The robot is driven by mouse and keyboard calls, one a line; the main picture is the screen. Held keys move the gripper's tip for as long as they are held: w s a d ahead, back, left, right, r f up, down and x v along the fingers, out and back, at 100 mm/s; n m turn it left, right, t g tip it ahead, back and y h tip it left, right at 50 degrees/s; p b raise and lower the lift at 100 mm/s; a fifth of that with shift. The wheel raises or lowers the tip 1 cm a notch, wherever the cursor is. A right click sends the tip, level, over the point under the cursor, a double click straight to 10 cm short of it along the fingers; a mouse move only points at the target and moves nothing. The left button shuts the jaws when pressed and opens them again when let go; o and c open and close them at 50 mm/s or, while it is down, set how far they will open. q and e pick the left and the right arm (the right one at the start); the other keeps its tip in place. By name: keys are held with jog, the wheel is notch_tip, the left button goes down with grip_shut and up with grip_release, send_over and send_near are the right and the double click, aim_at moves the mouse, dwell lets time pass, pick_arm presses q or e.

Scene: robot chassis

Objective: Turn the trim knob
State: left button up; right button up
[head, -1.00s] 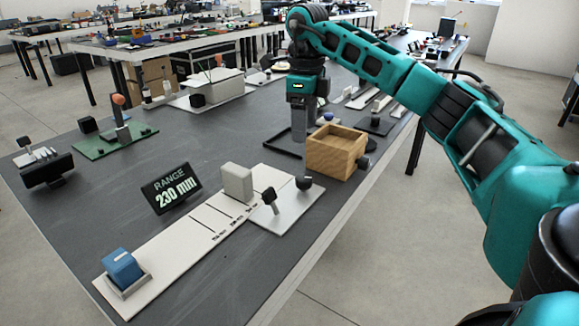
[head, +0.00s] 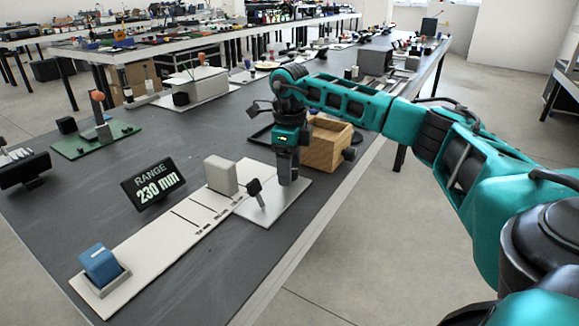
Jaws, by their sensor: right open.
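My right gripper (head: 287,181) points straight down over the light metal plate (head: 278,208), its fingertips low near the plate. It is open. The small round black knob on that plate is hidden behind the gripper, so I cannot tell whether the fingers are around it or touching it. A black-topped tilted lever (head: 255,188) stands on the same plate, just left of the gripper. My left gripper is not in view.
A wooden box (head: 321,157) with a dark knob stands close behind and right of the gripper. A grey block (head: 221,175) sits on a long white scale strip (head: 150,244) with a blue block (head: 100,264) at its near end. A display (head: 153,183) reads "RANGE 230 mm".

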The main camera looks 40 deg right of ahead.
jog(key=c, duration=1.1)
jog(key=shift+o, duration=0.2)
jog(key=shift+r+n+p, duration=0.25)
jog(key=shift+n+p, duration=0.95)
jog(key=shift+p, duration=0.2)
jog(key=n+p, duration=0.2)
jog(key=n, duration=0.1)
jog(key=shift+n, duration=0.3)
jog(key=n+p, duration=0.2)
jog(key=n, duration=0.2)
jog(key=shift+f, duration=0.15)
jog(key=shift+n, duration=0.8)
